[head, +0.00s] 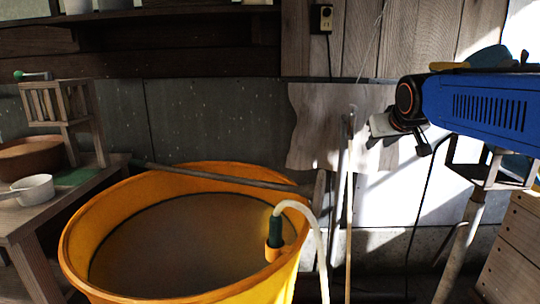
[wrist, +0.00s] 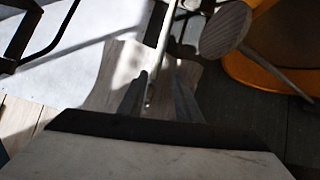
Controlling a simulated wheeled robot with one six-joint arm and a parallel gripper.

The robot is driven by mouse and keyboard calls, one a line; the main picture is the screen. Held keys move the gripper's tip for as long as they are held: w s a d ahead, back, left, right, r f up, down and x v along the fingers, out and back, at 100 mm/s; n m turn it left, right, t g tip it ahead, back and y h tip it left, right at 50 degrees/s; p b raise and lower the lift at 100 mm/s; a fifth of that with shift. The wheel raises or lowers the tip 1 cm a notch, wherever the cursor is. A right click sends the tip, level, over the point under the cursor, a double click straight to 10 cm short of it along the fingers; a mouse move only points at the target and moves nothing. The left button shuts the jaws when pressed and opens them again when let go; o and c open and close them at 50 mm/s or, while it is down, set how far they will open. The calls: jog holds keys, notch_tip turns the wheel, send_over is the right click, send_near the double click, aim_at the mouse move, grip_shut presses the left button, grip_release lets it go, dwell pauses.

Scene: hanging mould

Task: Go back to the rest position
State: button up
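My gripper (wrist: 158,92) hangs in the air at the right, in front of the back wall. In the wrist view its two dark fingers stand apart, and I see nothing held between them. A thin pole shows beyond the gap. In the head view the gripper body (head: 385,125) is a small pale block at the end of my arm, right of and above the orange tub (head: 78,240), clear of it. Its fingertips are hard to make out there.
The tub holds grey liquid; a green-handled tool (head: 275,229) with a pale hose sits at its rim. Long poles (head: 341,200) lean beside it. A bench (head: 55,202) with a white pan (head: 34,188) stands left. A wooden crate (head: 512,250) is at lower right.

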jog(key=s+a+f+g, duration=0.1)
jog(key=s+f+g, duration=0.2)
jog(key=s+f, duration=1)
jog(key=s+a+f+g+y, duration=0.1)
jog(key=s+f+g, duration=0.1)
jog(key=s+f, duration=1.1)
jog(key=s, duration=0.6)
jog(key=shift+s+a+m+g, duration=0.2)
jog(key=shift+s+m+g, duration=0.15)
jog(key=shift+m+g, duration=0.05)
